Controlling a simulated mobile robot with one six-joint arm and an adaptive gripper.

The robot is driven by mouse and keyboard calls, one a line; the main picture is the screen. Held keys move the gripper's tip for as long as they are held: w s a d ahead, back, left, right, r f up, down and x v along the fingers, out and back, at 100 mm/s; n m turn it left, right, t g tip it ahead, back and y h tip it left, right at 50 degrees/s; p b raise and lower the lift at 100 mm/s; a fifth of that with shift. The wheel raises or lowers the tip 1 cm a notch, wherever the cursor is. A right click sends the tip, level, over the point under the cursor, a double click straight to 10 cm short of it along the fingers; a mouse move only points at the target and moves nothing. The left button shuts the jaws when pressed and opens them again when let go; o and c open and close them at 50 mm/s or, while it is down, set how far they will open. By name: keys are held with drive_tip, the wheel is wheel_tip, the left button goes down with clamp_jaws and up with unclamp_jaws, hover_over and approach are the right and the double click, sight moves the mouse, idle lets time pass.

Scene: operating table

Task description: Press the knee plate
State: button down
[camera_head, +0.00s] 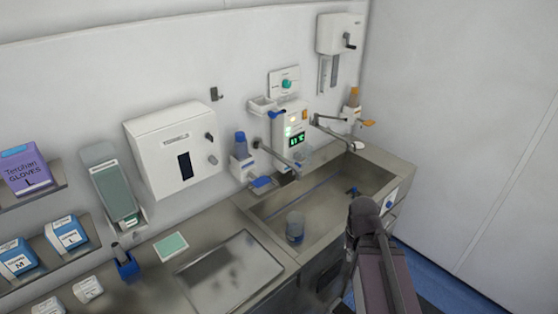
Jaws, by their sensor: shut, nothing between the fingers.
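A small white plate with a blue round mark (389,204) is on the front face of the steel sink (335,200), at its right end. It looks like the knee plate, but I cannot tell for sure. My arm rises from the bottom right and bends in front of the sink, left of this plate. My gripper does not show; it seems hidden behind or below my arm. The part of the sink front behind my arm is also hidden.
A clear blue-tinted cup (295,227) stands in the basin. Taps (280,158) and a panel with a green display (294,130) are on the wall behind. A steel tray (232,272) lies left on the counter. Blue floor (440,275) is open at right.

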idle(0.4)
wheel_tip(320, 180, down, 5)
drive_tip(key=b, duration=0.5)
idle(0.5)
